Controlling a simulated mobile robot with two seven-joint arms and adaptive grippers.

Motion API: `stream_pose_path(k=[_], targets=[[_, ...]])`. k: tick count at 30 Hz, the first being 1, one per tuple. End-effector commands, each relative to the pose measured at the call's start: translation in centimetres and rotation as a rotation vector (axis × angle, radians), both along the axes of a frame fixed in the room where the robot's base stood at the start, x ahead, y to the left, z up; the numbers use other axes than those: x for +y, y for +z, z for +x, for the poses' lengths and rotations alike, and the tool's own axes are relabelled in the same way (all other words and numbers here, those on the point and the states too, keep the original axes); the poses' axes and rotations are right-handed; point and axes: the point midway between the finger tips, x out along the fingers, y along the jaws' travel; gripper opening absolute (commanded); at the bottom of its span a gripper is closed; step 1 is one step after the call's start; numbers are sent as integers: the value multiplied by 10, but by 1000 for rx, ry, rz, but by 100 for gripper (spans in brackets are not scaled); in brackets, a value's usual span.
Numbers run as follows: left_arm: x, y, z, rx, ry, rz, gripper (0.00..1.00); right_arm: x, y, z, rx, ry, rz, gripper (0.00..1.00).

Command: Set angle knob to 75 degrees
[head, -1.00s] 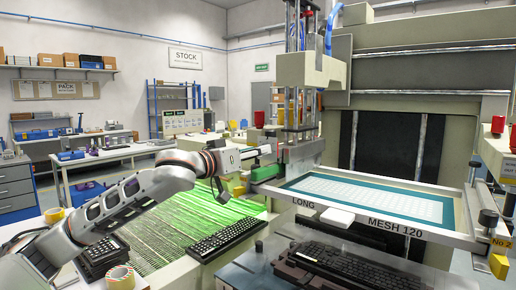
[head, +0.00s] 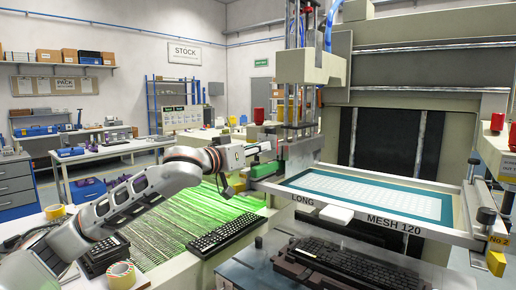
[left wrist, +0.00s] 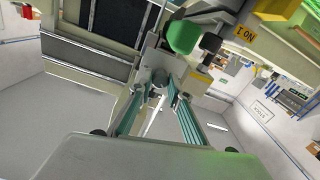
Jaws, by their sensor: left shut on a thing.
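My left gripper (head: 250,158) is at the left side of the printing machine, by the green block (head: 264,170). In the left wrist view, its two teal-sided fingers (left wrist: 158,88) are closed around a small grey knob-like part (left wrist: 160,76). This is probably the angle knob; no scale or degree mark can be read, so its setting cannot be told. In the head view the knob is hidden by the gripper and machine parts. A rounded green part (left wrist: 183,36) sits just beyond the fingers. My right gripper is not in view.
The screen frame (head: 390,226), marked LONG and MESH 120, is right of the gripper. A black keyboard (head: 335,262) lies below it, another (head: 222,236) on the green-lit bed (head: 170,230). Vertical rods (head: 296,110) stand just behind the gripper.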

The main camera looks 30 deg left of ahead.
Motion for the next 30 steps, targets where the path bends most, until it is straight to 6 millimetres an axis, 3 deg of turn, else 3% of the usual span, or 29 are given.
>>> stream_pose_path(k=[13, 21, 30], targets=[[0, 2, 0, -20, -1, 292, 0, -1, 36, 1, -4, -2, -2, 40], [0, 2, 0, -43, 0, 549, 0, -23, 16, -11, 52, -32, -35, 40], [0, 1, 0, -67, 1, 834, 0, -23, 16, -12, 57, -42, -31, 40]])
